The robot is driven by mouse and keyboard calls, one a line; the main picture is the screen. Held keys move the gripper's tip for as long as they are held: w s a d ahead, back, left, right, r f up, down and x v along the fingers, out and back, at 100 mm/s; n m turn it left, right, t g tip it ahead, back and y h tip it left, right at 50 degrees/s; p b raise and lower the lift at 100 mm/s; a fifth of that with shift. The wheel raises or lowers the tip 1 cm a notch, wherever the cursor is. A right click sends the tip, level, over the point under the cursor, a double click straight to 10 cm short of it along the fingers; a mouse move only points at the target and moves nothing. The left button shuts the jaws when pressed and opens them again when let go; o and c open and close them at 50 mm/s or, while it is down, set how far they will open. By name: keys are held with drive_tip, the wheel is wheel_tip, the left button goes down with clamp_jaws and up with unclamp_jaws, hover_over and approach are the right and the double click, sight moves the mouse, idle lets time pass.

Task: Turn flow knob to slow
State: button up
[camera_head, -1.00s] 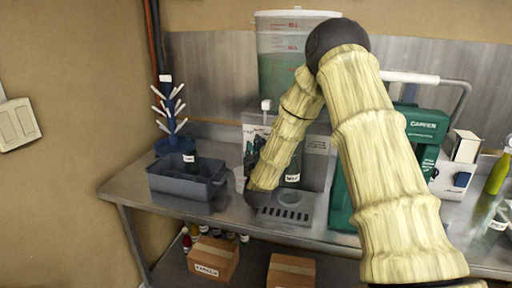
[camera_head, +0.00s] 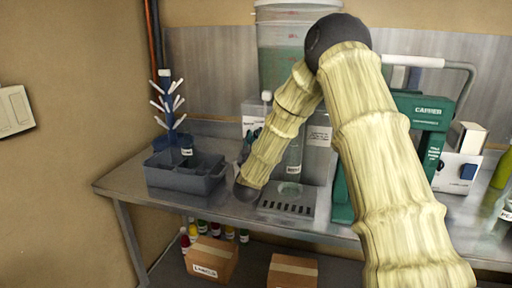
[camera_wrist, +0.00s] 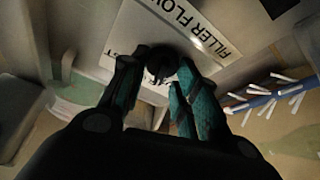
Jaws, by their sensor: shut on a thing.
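The filler (camera_head: 318,134) is a grey unit with a white label, standing against the back wall under a large clear bucket. Its flow knob (camera_wrist: 162,62) is dark and round, on a white panel marked "FILLER FLOW" (camera_wrist: 190,24) in the wrist view. My gripper (camera_wrist: 160,75) has one finger on each side of the knob and is shut on it. The knob's pointer and setting cannot be made out. In the head view my arm hides most of the panel. A bottle (camera_head: 294,158) stands in the filler above the slotted drip tray (camera_head: 287,207).
A grey divided crate (camera_head: 183,182) with a bottle stands left of the filler, before a blue bottle tree (camera_head: 168,115). A green capper (camera_head: 425,118) stands close on the right. Cardboard boxes (camera_head: 210,257) are on the lower shelf.

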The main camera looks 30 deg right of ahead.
drive_tip(key=shift+m+g+h+b, duration=0.5)
drive_tip(key=shift+m+b, duration=0.3)
drive_tip(key=shift+m, duration=0.55)
drive_tip(key=shift+m+g+h+b, duration=0.4)
drive_tip(key=shift+m+h+b, duration=0.3)
drive_tip(key=shift+m, duration=0.65)
drive_tip(key=o, duration=0.8)
drive_tip(key=v, duration=1.2)
